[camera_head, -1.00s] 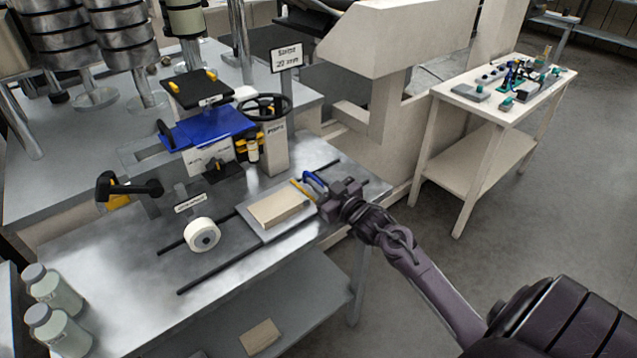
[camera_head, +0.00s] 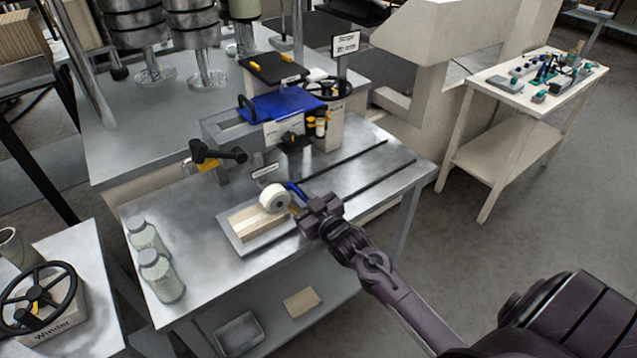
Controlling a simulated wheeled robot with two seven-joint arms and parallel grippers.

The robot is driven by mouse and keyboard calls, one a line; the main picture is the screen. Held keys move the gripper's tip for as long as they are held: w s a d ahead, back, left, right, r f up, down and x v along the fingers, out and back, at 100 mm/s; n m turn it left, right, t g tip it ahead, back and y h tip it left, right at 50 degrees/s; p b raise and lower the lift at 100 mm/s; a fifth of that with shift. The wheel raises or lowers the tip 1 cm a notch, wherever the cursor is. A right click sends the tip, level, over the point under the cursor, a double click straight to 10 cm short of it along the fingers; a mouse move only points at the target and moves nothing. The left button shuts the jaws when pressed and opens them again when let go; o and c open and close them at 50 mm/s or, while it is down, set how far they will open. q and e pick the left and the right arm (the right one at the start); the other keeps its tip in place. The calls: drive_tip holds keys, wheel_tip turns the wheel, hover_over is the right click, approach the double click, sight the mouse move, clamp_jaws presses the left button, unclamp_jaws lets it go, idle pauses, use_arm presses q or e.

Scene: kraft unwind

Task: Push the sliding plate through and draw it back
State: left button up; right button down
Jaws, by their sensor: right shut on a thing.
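The grey sliding plate (camera_head: 262,243) carries a pale wooden block (camera_head: 245,226) and lies at the left part of the metal bench. A paler band shows along the block's top. The white roll (camera_head: 274,198) stands at the block's far right end and hides part of it. My right gripper (camera_head: 308,213) is shut at the plate's right end, beside a blue handle (camera_head: 297,191); its fingers hide the exact grip. Two dark rails (camera_head: 385,177) run out bare to the right of the plate. My left gripper is out of view.
Two capped bottles (camera_head: 160,275) stand on the bench left of the plate. A machine with a blue top (camera_head: 285,106) and a black-handled lever (camera_head: 215,152) stand behind. A handwheel box labelled Winder (camera_head: 45,305) is at the lower left. The bench's right end is clear.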

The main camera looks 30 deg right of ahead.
sight(286, 206)
drive_tip(key=shift+s+a, duration=0.2)
drive_tip(key=shift+a, duration=2.15)
drive_tip(key=c, duration=1.5)
unclamp_jaws()
drive_tip(key=shift+a, duration=0.15)
drive_tip(key=shift+o, duration=0.2)
drive_tip(key=shift+s, duration=0.25)
drive_tip(key=s, duration=0.4)
drive_tip(key=s+b, duration=0.1)
drive_tip(key=s, duration=0.1)
drive_tip(key=shift+s+d+f, duration=0.1)
drive_tip(key=shift+d, duration=0.2)
drive_tip(key=shift+s, duration=0.55)
drive_tip(key=shift+d, duration=0.1)
